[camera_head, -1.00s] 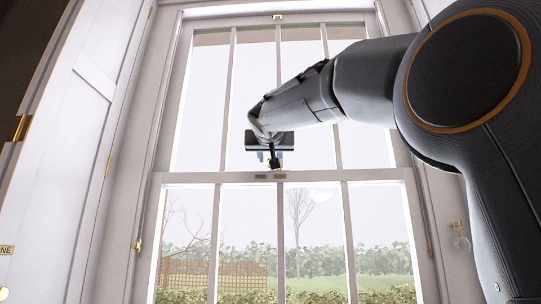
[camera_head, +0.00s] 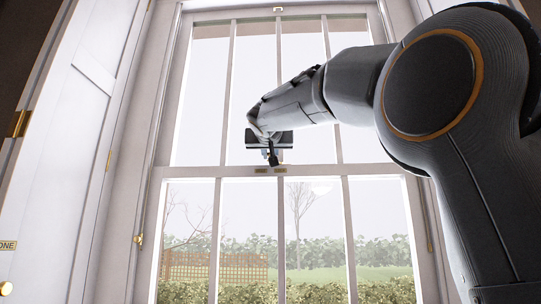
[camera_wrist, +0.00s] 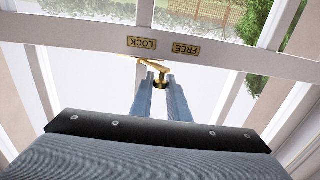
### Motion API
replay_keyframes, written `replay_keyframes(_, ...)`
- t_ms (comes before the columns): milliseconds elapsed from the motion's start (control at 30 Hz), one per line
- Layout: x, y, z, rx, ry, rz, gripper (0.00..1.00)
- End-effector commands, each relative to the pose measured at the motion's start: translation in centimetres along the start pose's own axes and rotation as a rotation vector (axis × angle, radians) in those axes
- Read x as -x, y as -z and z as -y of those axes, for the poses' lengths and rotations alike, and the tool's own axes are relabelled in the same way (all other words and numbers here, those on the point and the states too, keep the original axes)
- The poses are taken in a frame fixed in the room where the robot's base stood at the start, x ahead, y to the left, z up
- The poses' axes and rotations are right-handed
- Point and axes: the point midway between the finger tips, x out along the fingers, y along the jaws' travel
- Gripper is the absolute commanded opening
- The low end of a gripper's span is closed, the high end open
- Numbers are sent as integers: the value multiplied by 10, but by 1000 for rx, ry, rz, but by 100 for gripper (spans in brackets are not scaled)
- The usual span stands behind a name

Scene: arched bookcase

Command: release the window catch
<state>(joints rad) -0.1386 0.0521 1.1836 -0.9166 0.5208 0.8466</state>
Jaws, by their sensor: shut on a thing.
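The window catch (camera_wrist: 160,69) is a small brass lever on a round brass post, on the white meeting rail of the sash window. In the wrist view its arm slants toward the brass LOCK plate (camera_wrist: 141,43); the FREE plate (camera_wrist: 186,50) is to the right. My gripper (camera_wrist: 161,82) has its two blue-grey fingers shut on the catch, at its post. In the head view my gripper (camera_head: 273,153) is just above the rail, and its dark body hides most of the catch.
The tall sash window (camera_head: 282,176) has white glazing bars, with a hedge and trellis outside. White panelled shutters (camera_head: 75,110) stand at the left. A brass fitting (camera_head: 138,239) sits on the left frame. My arm covers the right side.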

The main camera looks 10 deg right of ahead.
Motion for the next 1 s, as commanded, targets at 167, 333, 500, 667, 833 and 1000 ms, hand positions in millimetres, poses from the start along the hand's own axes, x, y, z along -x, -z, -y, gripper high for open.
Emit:
replay_keyframes(167, -3, -3, 4, -1, -48, -2, 0)
replay_keyframes(333, -7, -4, 7, -1, -132, -2, 0)
replay_keyframes(500, -11, -3, 10, -1, -242, 0, 0)
replay_keyframes(667, -15, 0, 13, 1, -355, 1, 0)
replay_keyframes(833, -19, 2, 13, 1, -456, 1, 0)
replay_keyframes(1000, -21, 2, 13, -1, -526, 0, 0)
